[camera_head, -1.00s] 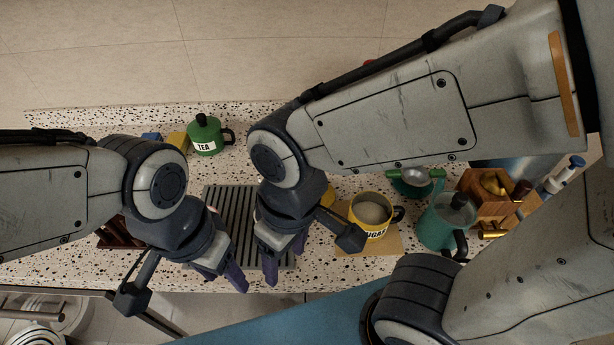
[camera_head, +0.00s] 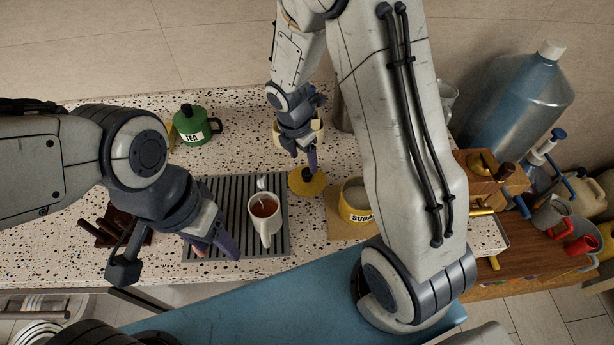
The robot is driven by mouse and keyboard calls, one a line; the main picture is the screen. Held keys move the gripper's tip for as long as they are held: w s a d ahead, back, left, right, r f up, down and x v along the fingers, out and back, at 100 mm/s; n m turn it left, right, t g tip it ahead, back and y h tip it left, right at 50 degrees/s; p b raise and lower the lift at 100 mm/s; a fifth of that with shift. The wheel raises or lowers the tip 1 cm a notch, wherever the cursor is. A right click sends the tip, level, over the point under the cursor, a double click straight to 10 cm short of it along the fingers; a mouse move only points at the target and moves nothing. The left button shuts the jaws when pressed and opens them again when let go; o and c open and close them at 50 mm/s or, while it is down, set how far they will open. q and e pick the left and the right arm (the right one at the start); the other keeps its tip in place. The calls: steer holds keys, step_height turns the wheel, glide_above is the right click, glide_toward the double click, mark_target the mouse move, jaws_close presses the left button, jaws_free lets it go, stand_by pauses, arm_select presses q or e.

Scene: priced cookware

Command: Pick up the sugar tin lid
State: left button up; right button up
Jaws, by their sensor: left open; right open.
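The sugar tin lid (camera_head: 308,185) is a round yellow lid lying on the speckled counter, between the ribbed drainer mat and the sugar tin. The yellow sugar tin (camera_head: 357,207) stands open to its right on a tan board, showing pale contents. My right gripper (camera_head: 304,163) points down at the lid with its purple fingertips at the lid's far part; whether they touch it I cannot tell. It is open, with nothing seen held. My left gripper (camera_head: 214,248) is open and empty over the front left edge of the drainer mat.
A white cup of tea (camera_head: 264,217) stands on the drainer mat (camera_head: 222,192). A green tea tin (camera_head: 191,128) is at the back left. A cream container (camera_head: 316,132) is behind my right gripper. A wooden grinder box (camera_head: 478,170) is at the right. My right arm hides counter beside the sugar tin.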

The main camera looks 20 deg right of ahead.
mark_target(307, 171)
steer(key=f, duration=0.3)
steer(key=shift+d, duration=0.2)
steer(key=f, duration=0.3)
steer(key=w+d+f, duration=0.1)
steer(key=f, duration=0.1)
jaws_close()
